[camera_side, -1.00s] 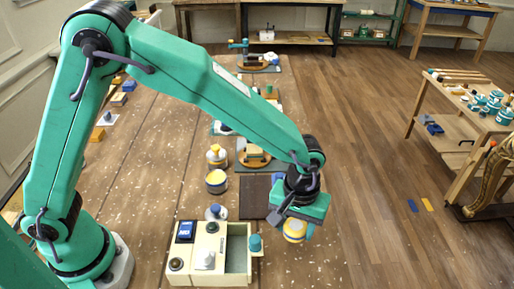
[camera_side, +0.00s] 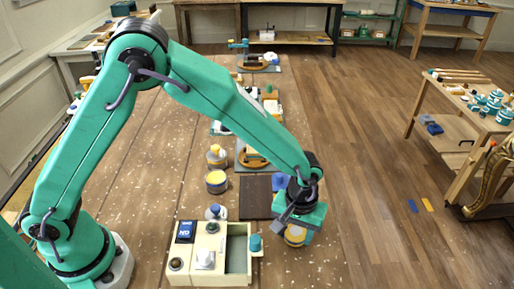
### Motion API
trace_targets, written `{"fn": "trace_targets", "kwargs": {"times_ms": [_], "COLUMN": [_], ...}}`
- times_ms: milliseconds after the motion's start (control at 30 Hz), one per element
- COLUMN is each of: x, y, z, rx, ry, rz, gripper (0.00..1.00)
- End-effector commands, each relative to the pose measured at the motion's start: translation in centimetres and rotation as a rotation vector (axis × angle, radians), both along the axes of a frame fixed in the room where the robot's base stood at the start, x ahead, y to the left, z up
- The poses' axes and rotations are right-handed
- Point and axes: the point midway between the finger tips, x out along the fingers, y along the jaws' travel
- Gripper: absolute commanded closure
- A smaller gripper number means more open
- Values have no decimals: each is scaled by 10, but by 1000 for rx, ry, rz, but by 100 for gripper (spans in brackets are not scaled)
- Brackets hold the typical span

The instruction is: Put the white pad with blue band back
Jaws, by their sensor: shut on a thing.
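My gripper (camera_side: 296,222) is shut on a small round yellow-and-white piece (camera_side: 295,237). The piece hangs under the jaws, right of the cream box and near the wooden table's right side. The jaws cover its upper part, and I cannot tell if it carries a blue band. A small white round thing with a blue base (camera_side: 215,212) stands just behind the cream box (camera_side: 209,275).
The cream box has an open compartment (camera_side: 238,252), a teal knob (camera_side: 255,243) at its right and a blue panel (camera_side: 185,231). A dark mat (camera_side: 255,198) lies behind it. Yellow-topped jars (camera_side: 216,182) and several other items line the table farther back.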

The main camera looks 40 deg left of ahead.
Motion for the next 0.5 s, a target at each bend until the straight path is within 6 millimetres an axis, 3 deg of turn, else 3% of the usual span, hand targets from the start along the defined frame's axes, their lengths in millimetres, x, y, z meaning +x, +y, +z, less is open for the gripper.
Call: {"fn": "trace_targets", "kwargs": {"times_ms": [367, 400, 500], "x": [0, 0, 0], "y": [0, 0, 0], "z": [-3, -2, -2], "rx": [-1, -1, -1], "ry": [0, -1, -1], "rz": [0, 0, 0], "gripper": [71, 45, 31]}}
